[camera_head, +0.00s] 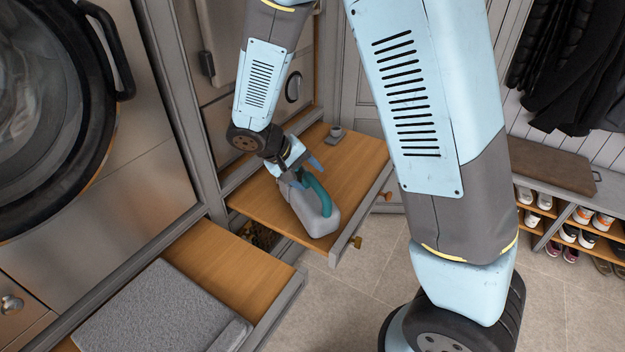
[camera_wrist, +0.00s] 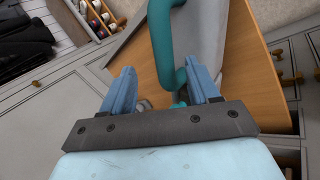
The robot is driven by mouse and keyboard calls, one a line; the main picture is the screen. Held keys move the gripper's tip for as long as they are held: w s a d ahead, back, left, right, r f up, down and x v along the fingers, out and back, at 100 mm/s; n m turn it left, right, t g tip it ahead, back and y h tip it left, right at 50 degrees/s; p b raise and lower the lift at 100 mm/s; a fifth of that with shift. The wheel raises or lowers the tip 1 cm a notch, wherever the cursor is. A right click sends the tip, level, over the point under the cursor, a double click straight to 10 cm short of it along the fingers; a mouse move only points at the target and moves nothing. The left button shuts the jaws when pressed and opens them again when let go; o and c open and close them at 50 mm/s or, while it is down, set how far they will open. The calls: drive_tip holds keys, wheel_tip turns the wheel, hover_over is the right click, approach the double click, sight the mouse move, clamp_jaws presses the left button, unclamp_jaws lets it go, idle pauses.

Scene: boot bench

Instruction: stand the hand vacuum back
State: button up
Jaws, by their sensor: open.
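The hand vacuum (camera_head: 315,212), with a grey body and a teal handle, is at the front part of a pulled-out wooden shelf (camera_head: 350,160). It looks laid over rather than upright. My gripper (camera_head: 302,167) is open at the handle's rear end. In the wrist view the two blue fingers of my gripper (camera_wrist: 159,68) are apart, with the teal handle of the hand vacuum (camera_wrist: 161,38) reaching between them, closer to the right finger. I cannot tell whether a finger touches it. A small grey holder-like piece (camera_head: 336,131) stands at the shelf's back right.
A lower drawer (camera_head: 225,262) is pulled out at the front left, with a grey folded cloth or mat (camera_head: 160,315) on it. A washing-machine door (camera_head: 45,110) is at the left. A shoe rack (camera_head: 575,222) and hanging coats (camera_head: 580,60) are at the right. Floor between is clear.

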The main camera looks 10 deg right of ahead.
drive_tip(key=v, duration=0.9)
drive_tip(key=shift+a+r, duration=0.2)
drive_tip(key=shift+r, duration=0.05)
drive_tip(key=s+d+r+m+t+y, duration=0.1)
drive_tip(key=s+d+r+m+y, duration=0.1)
drive_tip(key=s+d+r, duration=0.6)
drive_tip(key=s+d+r+m+t+y, duration=0.2)
drive_tip(key=s+d+r+y, duration=0.2)
drive_tip(key=s+d+r, duration=0.4)
drive_tip(key=d+r, duration=0.1)
drive_tip(key=d, duration=0.6)
drive_tip(key=shift+s+r+y, duration=0.15)
drive_tip(key=shift+r+y, duration=0.1)
drive_tip(key=shift+y, duration=0.15)
